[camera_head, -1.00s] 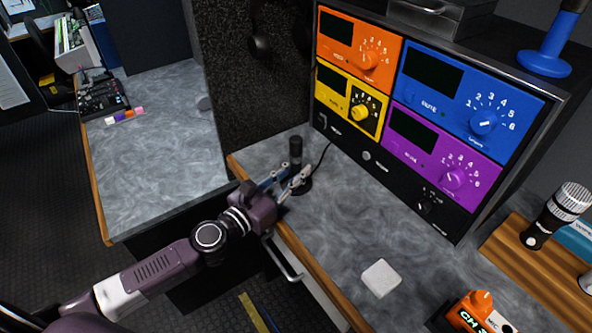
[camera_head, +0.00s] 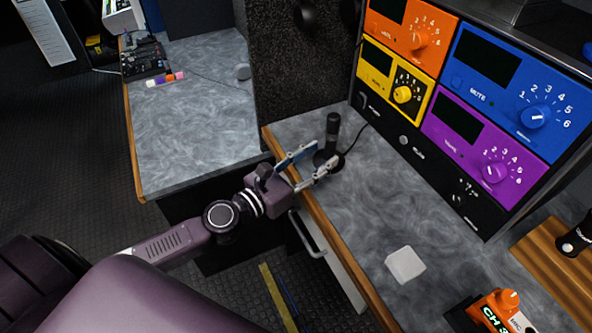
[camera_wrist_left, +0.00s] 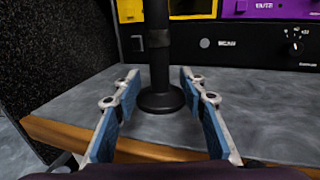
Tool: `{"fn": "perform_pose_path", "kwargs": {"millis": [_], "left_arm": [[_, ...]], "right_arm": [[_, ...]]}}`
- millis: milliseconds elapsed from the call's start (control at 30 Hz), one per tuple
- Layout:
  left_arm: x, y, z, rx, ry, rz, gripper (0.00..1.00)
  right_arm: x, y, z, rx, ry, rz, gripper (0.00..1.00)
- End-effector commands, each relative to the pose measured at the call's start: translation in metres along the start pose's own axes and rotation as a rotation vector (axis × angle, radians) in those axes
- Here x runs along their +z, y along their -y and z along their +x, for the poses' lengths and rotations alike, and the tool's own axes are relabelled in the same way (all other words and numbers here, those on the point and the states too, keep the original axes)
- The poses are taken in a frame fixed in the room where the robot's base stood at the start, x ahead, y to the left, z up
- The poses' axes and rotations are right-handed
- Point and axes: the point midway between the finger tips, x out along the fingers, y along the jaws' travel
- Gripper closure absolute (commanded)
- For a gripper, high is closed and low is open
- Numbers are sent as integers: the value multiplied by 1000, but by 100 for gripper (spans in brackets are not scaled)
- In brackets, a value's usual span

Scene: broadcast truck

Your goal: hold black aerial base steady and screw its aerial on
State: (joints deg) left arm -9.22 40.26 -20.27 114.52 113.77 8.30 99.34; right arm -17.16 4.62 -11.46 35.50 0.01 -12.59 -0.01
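The black aerial base (camera_head: 333,132) stands upright near the front-left edge of the grey counter, with a round foot and a dark stem. A cable runs from near it toward the rack. In the left wrist view the base's stem (camera_wrist_left: 158,55) rises straight up with a collar partway. My left gripper (camera_head: 324,154) is open, its blue-padded fingers on either side of the base, with gaps to the stem in the left wrist view (camera_wrist_left: 158,82). I cannot make out a separate aerial. My right gripper is not in view.
A rack with orange, yellow, blue and purple panels (camera_head: 480,75) stands behind the counter. The counter between base and block is clear.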

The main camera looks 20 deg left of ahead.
Motion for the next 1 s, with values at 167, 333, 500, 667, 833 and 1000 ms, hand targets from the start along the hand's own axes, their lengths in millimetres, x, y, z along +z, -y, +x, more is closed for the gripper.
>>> {"fn": "perform_pose_path", "kwargs": {"millis": [167,333,500,667,833,1000], "left_arm": [[0,1,-27,3,1,-6,62],[-1,-1,-52,6,-3,-3,62],[1,0,-67,2,2,-5,62],[1,0,-76,2,1,1,62],[1,0,-78,1,0,3,62],[1,0,-78,1,0,3,62]], "right_arm": [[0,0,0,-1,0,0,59],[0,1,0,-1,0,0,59],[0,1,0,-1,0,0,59],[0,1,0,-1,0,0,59],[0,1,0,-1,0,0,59],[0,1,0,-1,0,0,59]]}}
